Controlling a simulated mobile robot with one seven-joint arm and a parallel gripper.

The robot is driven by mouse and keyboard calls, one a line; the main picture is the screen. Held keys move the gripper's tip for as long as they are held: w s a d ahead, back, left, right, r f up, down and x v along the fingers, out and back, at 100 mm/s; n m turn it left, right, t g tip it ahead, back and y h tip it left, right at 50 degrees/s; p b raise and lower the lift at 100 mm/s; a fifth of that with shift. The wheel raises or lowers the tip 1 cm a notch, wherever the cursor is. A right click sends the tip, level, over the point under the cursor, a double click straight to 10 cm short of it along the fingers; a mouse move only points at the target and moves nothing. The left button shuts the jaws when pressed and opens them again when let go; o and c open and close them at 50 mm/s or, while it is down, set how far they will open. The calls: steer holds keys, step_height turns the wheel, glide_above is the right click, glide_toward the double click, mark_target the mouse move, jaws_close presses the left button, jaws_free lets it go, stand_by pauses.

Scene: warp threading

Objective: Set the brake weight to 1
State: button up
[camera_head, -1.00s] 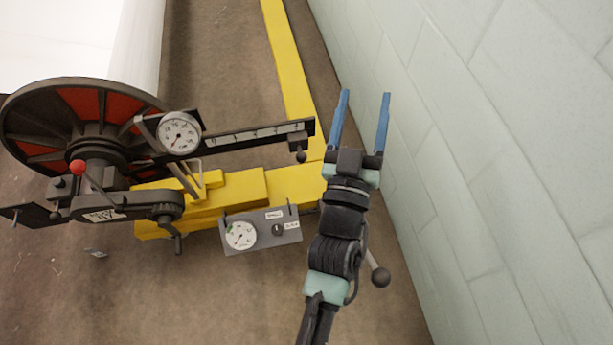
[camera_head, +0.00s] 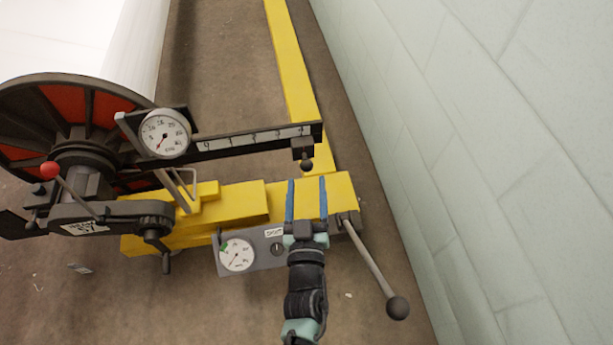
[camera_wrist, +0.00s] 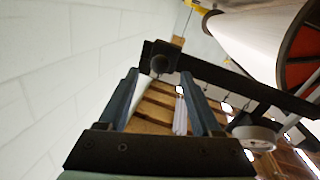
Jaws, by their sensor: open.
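The brake weight (camera_head: 303,147) is a small dark block with a round black knob hanging under it. It sits at the right end of the dark lever bar (camera_head: 225,146), which carries a pale numbered scale; the digits are too small to read surely. My gripper (camera_head: 306,180) has two blue fingers, open and empty, just below the weight in the head view. In the wrist view the weight's knob (camera_wrist: 161,64) shows beyond and between the open fingertips (camera_wrist: 159,77), apart from them as far as I can tell. The bar (camera_wrist: 235,82) runs right from it.
A round dial (camera_head: 165,133) and a red-panelled wheel (camera_head: 75,108) stand left of the bar. A yellow frame (camera_head: 240,203) and a grey gauge panel (camera_head: 262,254) lie below it. A ball-ended lever (camera_head: 372,260) is right of my gripper. A pale wall (camera_head: 470,150) closes the right.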

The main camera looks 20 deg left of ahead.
mark_target(306, 171)
steer(key=shift+b+x, duration=0.45)
steer(key=shift+x, duration=1.4)
jaws_close()
